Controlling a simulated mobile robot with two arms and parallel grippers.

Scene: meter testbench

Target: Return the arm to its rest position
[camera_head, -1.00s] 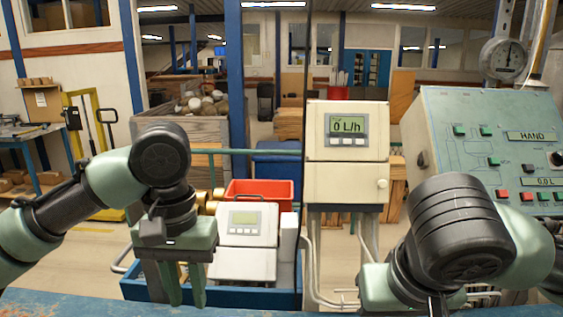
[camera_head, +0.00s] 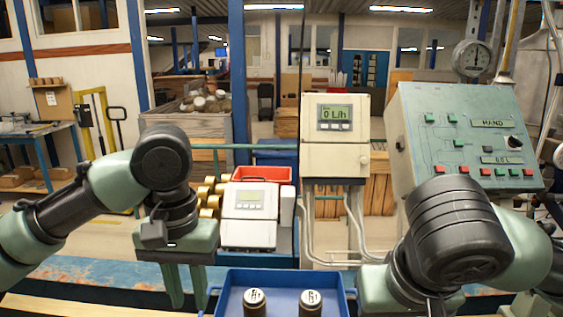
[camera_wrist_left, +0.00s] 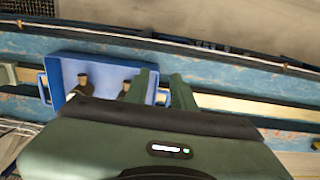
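My left arm comes in from the left in the head view, with its gripper (camera_head: 187,286) pointing down. Its two green fingers are apart with nothing between them. In the left wrist view the same gripper (camera_wrist_left: 166,90) shows its fingers apart beside a blue tray. My right arm is bent at the lower right of the head view. Its wrist hides its fingers, so I cannot tell their state.
A blue tray (camera_head: 283,275) holding two dark cylinders with pale tops (camera_head: 254,298) (camera_head: 310,298) is at the bottom centre. Behind are a meter box (camera_head: 335,145) reading 0 L/h, a green control panel (camera_head: 465,140), a white meter unit (camera_head: 249,215) and a red bin (camera_head: 262,174).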

